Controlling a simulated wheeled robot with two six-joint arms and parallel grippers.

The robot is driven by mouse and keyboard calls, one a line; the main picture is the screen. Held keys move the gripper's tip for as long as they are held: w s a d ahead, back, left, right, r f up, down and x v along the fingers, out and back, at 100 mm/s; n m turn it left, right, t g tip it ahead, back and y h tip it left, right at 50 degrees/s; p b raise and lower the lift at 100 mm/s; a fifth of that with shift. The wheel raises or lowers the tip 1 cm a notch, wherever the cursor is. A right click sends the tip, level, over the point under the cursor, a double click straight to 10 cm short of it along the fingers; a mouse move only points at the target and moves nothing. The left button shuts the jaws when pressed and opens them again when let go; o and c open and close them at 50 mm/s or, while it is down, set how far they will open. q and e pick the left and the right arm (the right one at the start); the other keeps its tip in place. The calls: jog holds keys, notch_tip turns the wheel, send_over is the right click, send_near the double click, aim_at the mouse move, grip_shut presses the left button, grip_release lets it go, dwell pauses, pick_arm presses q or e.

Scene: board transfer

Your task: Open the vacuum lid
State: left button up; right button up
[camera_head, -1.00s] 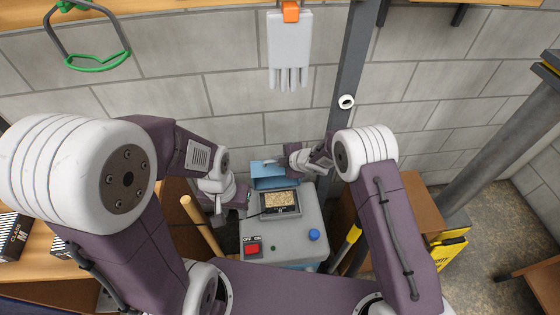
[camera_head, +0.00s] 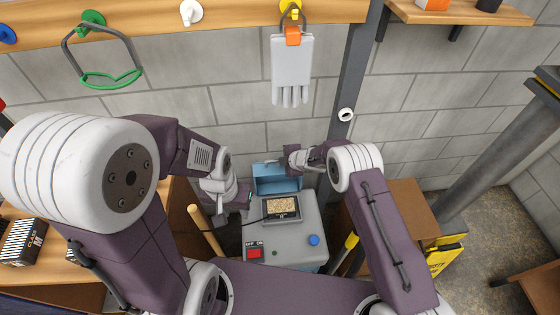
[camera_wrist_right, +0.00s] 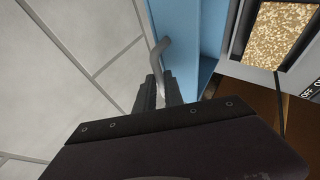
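The vacuum machine (camera_head: 282,240) is a grey box with a red switch and a blue knob on top. Its blue lid (camera_head: 277,185) stands raised at the back edge, and a recess with a speckled tan board (camera_head: 281,206) is uncovered. My right gripper (camera_head: 286,160) is at the lid's top edge. In the right wrist view, the gripper's dark fingers (camera_wrist_right: 158,92) are closed around the grey lid handle (camera_wrist_right: 159,50), beside the blue lid (camera_wrist_right: 183,45). My left gripper (camera_head: 243,194) is at the machine's left side; its fingers are too small to read.
A block wall (camera_head: 230,110) stands close behind the machine. A wooden handle (camera_head: 205,230) leans at its left, and a yellow-handled tool (camera_head: 350,243) at its right. A brown cabinet (camera_head: 408,205) is further right. A grey glove (camera_head: 291,70) hangs above.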

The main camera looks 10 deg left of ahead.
jog(key=o, duration=0.3)
jog(key=shift+r, duration=0.25)
jog(key=shift+s, duration=0.1)
jog(key=shift+f, duration=0.1)
jog(key=shift+d, duration=0.1)
